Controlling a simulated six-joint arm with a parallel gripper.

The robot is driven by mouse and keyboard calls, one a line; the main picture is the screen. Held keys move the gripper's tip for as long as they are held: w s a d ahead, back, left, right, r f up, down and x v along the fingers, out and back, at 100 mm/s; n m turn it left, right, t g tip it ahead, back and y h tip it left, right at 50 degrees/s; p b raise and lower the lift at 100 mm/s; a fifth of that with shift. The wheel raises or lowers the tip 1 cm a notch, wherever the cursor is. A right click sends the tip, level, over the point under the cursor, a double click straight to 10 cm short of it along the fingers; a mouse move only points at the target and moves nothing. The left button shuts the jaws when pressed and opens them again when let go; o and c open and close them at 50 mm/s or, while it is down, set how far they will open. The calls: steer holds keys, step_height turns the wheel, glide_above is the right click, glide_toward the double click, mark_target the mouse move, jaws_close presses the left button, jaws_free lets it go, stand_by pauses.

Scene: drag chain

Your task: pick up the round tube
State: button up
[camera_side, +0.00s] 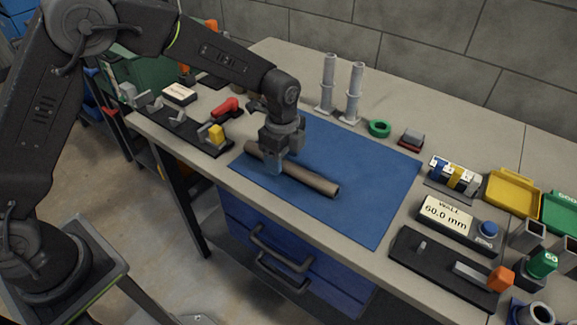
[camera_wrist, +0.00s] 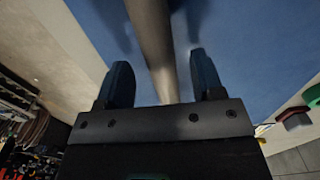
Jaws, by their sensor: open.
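The round tube (camera_side: 314,180) is a brown-grey cylinder lying on the blue mat (camera_side: 376,191) near its front left edge. In the wrist view the tube (camera_wrist: 153,40) runs between the two fingers, with a gap on each side. My gripper (camera_side: 275,165) is above the tube, left of its middle, and its near finger hides part of the tube. In the wrist view my gripper (camera_wrist: 163,82) is open, its fingers on either side of the tube. I cannot tell how far down the fingertips reach.
Two grey upright posts (camera_side: 353,92) and a green ring (camera_side: 379,128) stand behind the mat. A black fixture strip with a yellow block (camera_side: 216,134) is at left. At right are a display box (camera_side: 446,216) and a black rail with an orange knob (camera_side: 500,279). The mat's right part is clear.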

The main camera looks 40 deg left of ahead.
steer(key=shift+f, duration=0.9)
steer(key=shift+c, duration=0.2)
steer(key=shift+r, duration=0.1)
jaws_close()
